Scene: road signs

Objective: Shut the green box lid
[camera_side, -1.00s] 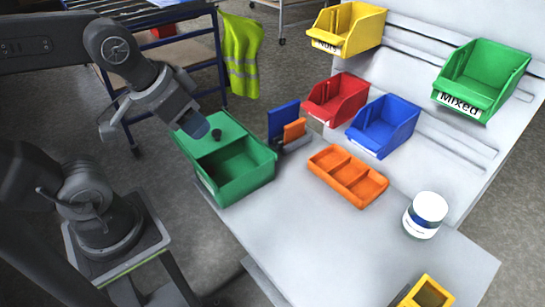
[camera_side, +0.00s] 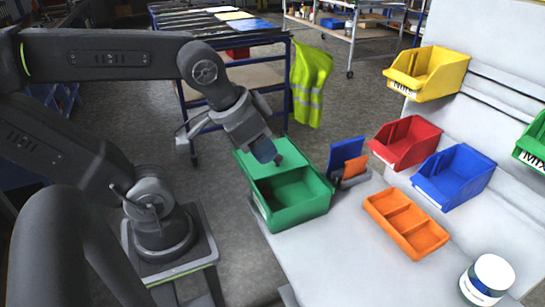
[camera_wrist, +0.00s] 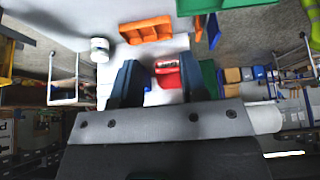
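The green box (camera_side: 295,213) stands at the left end of the grey worktop in the side view. Its inside shows at the front. The flat green lid (camera_side: 252,163), with a small dark knob (camera_side: 279,160), lies at the back of the box, clear of the front opening. My gripper (camera_side: 264,151) is just above the lid, left of the knob and seemingly apart from it. In the wrist view my gripper (camera_wrist: 163,82) has its two fingers apart, with nothing seen between them. The knob cannot be made out there.
Blue and orange upright pieces (camera_side: 350,162) stand right of the box. An orange divided tray (camera_side: 407,223), red bin (camera_side: 405,142), blue bin (camera_side: 452,176) and white jar (camera_side: 487,279) stand farther right. A yellow bin (camera_side: 427,73) hangs above. The front worktop is clear.

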